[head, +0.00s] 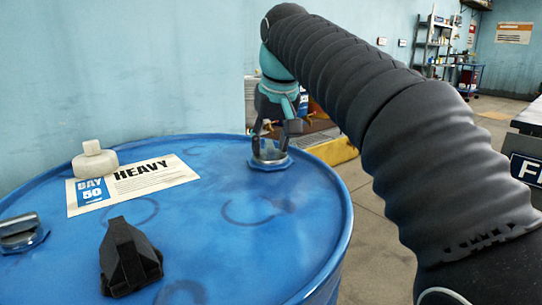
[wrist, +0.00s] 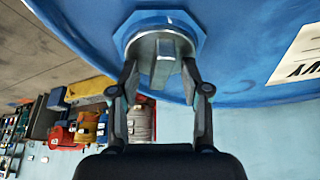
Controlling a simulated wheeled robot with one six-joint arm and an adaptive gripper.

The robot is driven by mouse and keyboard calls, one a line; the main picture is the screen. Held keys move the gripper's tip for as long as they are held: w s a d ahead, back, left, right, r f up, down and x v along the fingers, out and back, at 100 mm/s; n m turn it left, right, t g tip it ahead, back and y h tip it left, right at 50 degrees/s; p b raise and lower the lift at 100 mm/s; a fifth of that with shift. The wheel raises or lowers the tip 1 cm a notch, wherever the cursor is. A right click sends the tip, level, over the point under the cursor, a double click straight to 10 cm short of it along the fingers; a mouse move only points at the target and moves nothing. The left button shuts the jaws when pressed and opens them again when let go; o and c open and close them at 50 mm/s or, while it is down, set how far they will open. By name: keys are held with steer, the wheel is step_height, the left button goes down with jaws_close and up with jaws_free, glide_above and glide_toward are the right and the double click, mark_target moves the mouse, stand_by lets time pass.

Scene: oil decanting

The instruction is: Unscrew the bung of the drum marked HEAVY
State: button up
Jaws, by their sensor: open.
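The blue drum (head: 250,240) carries a white label (head: 150,178) reading HEAVY and BAY 50. A metal bung (head: 268,150) with a raised bar and a blue hexagonal flange sits at the far right of the drum top, near the rim. In the wrist view the bung (wrist: 163,55) lies straight ahead. My gripper (head: 270,135) is above it, pointing down, with its fingers (wrist: 160,75) spread on either side of the bung's bar. The jaws are open. I cannot tell whether the fingertips touch the metal.
A second metal fitting (head: 20,232) sits at the drum's left edge. A white plastic cap-like piece (head: 95,160) rests by the label, and a black wedge-shaped object (head: 130,258) stands in front. A yellow kerb (head: 335,150) and shelving (head: 435,45) are beyond the drum.

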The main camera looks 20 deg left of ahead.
mark_target(271, 144)
jaws_close()
steer(key=shift+r+p, duration=1.3)
steer(key=shift+p, duration=0.15)
steer(key=shift+r, duration=0.1)
steer(key=shift+r, duration=2.35)
steer(key=shift+w, duration=0.1)
